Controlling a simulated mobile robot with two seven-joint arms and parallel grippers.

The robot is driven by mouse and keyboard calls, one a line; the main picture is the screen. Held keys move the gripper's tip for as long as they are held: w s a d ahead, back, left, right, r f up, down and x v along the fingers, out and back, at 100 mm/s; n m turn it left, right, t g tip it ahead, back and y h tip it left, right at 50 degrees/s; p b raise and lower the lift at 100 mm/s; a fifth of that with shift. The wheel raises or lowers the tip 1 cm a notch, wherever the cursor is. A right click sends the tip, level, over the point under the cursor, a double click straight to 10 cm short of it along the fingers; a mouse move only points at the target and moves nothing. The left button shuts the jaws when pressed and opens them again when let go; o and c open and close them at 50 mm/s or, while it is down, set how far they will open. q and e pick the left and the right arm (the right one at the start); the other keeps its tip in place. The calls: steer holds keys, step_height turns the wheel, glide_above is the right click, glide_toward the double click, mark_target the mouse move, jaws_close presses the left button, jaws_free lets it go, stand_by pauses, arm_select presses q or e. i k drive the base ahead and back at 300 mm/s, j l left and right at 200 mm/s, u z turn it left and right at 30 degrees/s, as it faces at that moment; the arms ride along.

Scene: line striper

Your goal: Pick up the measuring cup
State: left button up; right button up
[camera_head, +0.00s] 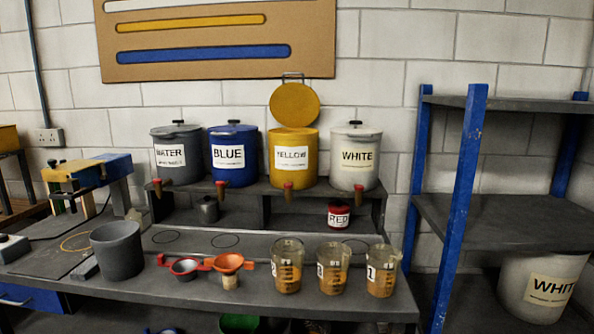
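A small grey cup with a red handle (184,267), which looks like the measuring cup, sits near the front edge of the grey bench (190,291). Its red handle shows on its left side. An orange funnel (229,262) with a red handle is just to its right, resting over a small pale container (229,282). The red parts between cup and funnel overlap, so I cannot tell whether they touch. Further right stand three clear graduated beakers (287,272) with orange-brown contents and number labels. Neither of my grippers is in view.
A large grey bucket (118,252) stands left of the cup. Behind, a raised shelf (240,192) holds tapped WATER, BLUE, YELLOW and WHITE containers; the yellow lid (295,104) is up. A blue-posted rack (461,190) stands right. Bare bench lies behind the cup.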

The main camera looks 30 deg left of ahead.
mark_target(333, 258)
steer(key=i+l+u, duration=0.4)
steer(key=l, duration=0.2)
steer(key=i+l+u, duration=0.35)
steer(key=l, duration=0.35)
steer(key=i+l+u, duration=0.2)
steer(key=l, duration=0.15)
steer(key=k, duration=0.05)
